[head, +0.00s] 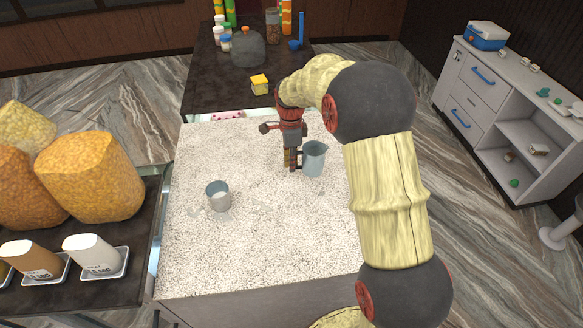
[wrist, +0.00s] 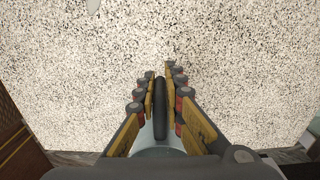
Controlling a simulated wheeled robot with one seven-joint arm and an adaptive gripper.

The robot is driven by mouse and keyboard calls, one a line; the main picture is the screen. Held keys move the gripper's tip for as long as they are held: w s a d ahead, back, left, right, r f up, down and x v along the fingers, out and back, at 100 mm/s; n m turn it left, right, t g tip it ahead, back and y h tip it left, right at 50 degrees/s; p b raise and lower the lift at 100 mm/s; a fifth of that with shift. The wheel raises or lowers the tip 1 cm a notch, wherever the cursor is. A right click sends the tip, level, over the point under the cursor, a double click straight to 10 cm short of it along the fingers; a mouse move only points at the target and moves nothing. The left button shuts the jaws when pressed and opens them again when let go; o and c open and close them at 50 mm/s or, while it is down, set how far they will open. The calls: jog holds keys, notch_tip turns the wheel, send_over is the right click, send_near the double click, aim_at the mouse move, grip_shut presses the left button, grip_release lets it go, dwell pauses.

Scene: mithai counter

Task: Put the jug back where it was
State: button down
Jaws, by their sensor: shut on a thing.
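The jug (head: 315,160) is blue-grey with a spout and a dark handle, and it looks upright at the right part of the speckled counter (head: 250,255). My gripper (head: 293,168) is at the jug's left side, shut on its dark handle. In the wrist view my gripper (wrist: 161,100) has its two yellow-padded fingers on either side of the dark handle (wrist: 160,110). The jug's pale body (wrist: 157,148) is mostly hidden below my gripper there. I cannot tell whether the jug's base touches the counter.
A grey metal cup (head: 218,196) stands on the counter at left, with a pale patch beside it. The counter's front and middle are clear.

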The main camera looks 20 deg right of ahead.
jog(key=shift+w+d+f, duration=0.25)
jog(key=shift+w+f, duration=0.35)
jog(key=shift+f, duration=0.25)
jog(key=shift+f+p, duration=0.5)
jog(key=shift+f, duration=0.9)
jog(key=shift+f, duration=0.2)
jog(key=c, duration=1.9)
grip_release()
jog(key=shift+r, duration=0.15)
